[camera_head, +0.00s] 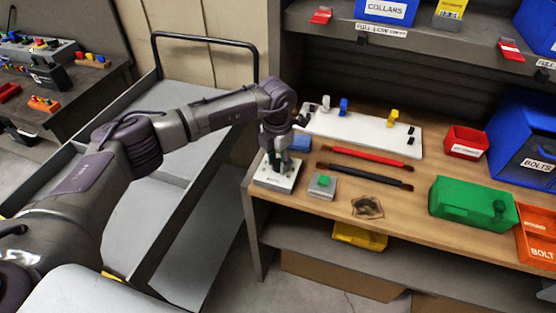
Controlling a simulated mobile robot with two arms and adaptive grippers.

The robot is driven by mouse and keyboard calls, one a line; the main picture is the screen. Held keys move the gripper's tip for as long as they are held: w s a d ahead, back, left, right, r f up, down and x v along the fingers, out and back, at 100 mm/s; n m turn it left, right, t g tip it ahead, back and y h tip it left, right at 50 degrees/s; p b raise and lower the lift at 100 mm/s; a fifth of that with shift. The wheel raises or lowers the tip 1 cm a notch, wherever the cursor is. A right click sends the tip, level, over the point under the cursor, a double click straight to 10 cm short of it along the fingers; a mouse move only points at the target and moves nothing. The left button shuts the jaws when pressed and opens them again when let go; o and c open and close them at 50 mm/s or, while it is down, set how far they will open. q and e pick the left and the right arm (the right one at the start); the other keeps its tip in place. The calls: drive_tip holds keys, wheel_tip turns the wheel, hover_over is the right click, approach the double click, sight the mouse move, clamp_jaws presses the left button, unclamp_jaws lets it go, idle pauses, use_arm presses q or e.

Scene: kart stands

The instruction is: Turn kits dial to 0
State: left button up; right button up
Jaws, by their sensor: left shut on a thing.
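The dial unit (270,179) is a white square plate at the left front edge of the wooden bench, with small lettering too small to read. My left gripper (279,163) reaches in from the left and points down over this plate. It is shut on the dial's knob, which the fingers mostly hide. The dial's setting cannot be read. My right gripper is not in view.
Right of the dial are a grey block with a green button (323,181), red (367,155) and black (365,175) bars, and a green box (470,203). A white board (362,131) lies behind. A grey cart (180,205) stands left.

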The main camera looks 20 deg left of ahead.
use_arm(q)
drive_tip(key=shift+n, duration=0.3)
drive_tip(key=n+b, duration=0.1)
drive_tip(key=n, duration=0.1)
drive_tip(key=shift+n, duration=0.3)
drive_tip(key=n, duration=0.2)
drive_tip(key=shift+n+b, duration=0.3)
drive_tip(key=n+b, duration=0.1)
drive_tip(key=n, duration=1.1)
drive_tip(key=shift+d+r+n+t, duration=0.1)
drive_tip(key=shift+n+t, duration=0.2)
drive_tip(key=shift+n, duration=0.1)
drive_tip(key=n, duration=0.5)
drive_tip(key=shift+w, duration=0.1)
drive_tip(key=shift+n, duration=0.3)
drive_tip(key=o, duration=1.1)
